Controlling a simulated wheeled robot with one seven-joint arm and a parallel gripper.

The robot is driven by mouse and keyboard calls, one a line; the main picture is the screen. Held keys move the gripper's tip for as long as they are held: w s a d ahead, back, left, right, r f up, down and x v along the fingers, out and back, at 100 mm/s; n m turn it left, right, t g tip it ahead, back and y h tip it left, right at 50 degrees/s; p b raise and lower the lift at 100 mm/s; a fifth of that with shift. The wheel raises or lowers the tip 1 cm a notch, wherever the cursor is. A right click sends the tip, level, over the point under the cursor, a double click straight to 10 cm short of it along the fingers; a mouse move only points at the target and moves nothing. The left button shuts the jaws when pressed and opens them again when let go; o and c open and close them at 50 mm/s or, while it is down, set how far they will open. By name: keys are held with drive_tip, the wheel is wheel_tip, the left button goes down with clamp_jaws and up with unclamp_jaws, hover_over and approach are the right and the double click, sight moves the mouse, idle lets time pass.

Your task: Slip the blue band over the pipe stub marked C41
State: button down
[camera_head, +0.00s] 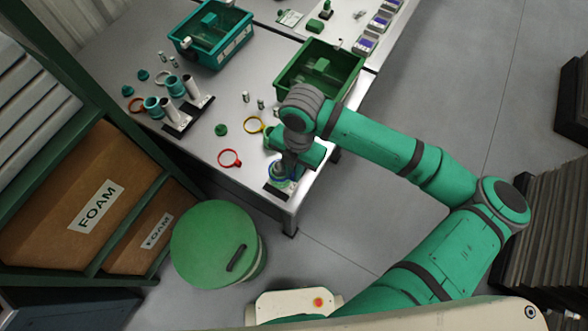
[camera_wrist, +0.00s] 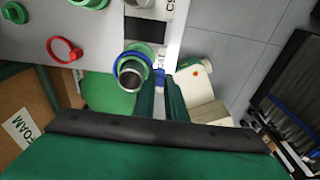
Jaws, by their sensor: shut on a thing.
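The blue band (camera_wrist: 117,68) is a thin ring with a small tab held between the fingers of my gripper (camera_wrist: 160,88). In the wrist view a grey pipe stub (camera_wrist: 131,77) with a green collar stands inside the ring; its open end covers part of the ring's lower side, so the band appears to be around it. How far down it sits I cannot tell. In the head view my gripper (camera_head: 287,172) is low over the table's front corner, with the blue band (camera_head: 271,172) under it.
A red ring (camera_head: 229,158), a yellow ring (camera_head: 254,125) and a green cap (camera_head: 221,129) lie nearby. Two pipe stubs (camera_head: 192,89) stand farther left. A green crate (camera_head: 345,87) is behind my gripper. A round green drum (camera_head: 212,240) stands below the table edge.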

drive_tip(key=c, duration=1.3)
unclamp_jaws()
drive_tip(key=shift+f, duration=0.1)
drive_tip(key=shift+c, duration=0.2)
wheel_tip(320, 180, up, 11)
idle(0.5)
idle(0.8)
